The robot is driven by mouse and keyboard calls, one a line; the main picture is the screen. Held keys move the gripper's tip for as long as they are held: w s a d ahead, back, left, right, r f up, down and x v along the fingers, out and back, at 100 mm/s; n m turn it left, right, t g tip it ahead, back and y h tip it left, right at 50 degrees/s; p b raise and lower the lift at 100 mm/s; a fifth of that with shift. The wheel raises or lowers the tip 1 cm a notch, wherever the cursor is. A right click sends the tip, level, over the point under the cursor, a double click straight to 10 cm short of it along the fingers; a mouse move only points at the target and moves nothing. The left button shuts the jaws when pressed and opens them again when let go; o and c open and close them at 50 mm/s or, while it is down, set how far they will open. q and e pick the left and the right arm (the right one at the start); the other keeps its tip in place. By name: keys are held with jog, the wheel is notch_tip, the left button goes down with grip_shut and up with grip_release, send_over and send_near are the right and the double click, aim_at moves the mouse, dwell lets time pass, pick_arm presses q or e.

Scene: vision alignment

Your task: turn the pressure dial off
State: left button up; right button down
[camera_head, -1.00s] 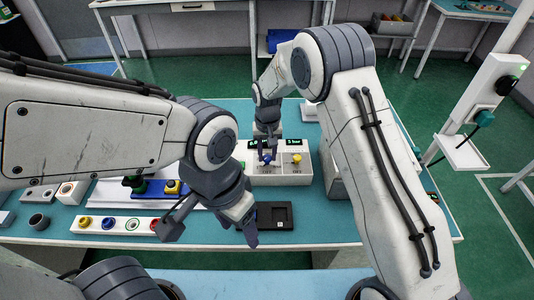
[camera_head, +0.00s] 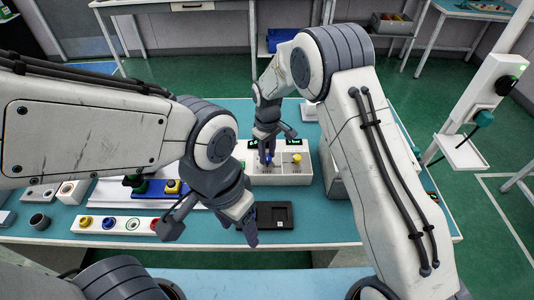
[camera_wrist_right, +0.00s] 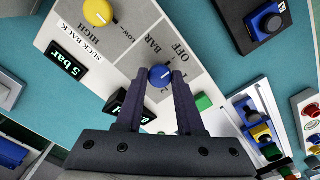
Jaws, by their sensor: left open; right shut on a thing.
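The pressure dial is a small blue knob with a white line (camera_wrist_right: 160,76), on a white and grey control box (camera_head: 265,181). Printed words BAR and OFF lie beside it in the right wrist view. My right gripper (camera_wrist_right: 156,77) is shut on the blue dial, one dark finger on each side; it also shows over the box in the head view (camera_head: 267,160). The dial is mostly hidden there. My left gripper (camera_head: 210,234) is open and empty, in front of the box and above the near table edge.
A yellow knob (camera_wrist_right: 99,12) sits beside the blue dial, near a lit "5 bar" display (camera_wrist_right: 68,62). A white strip of coloured buttons (camera_head: 120,225) lies at left.

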aim_at(267, 157)
dwell(0.4)
jog(key=c, duration=0.5)
grip_release()
notch_tip(267, 157, up, 11)
jog(key=shift+f+b, duration=0.2)
jog(key=shift+b, duration=0.6)
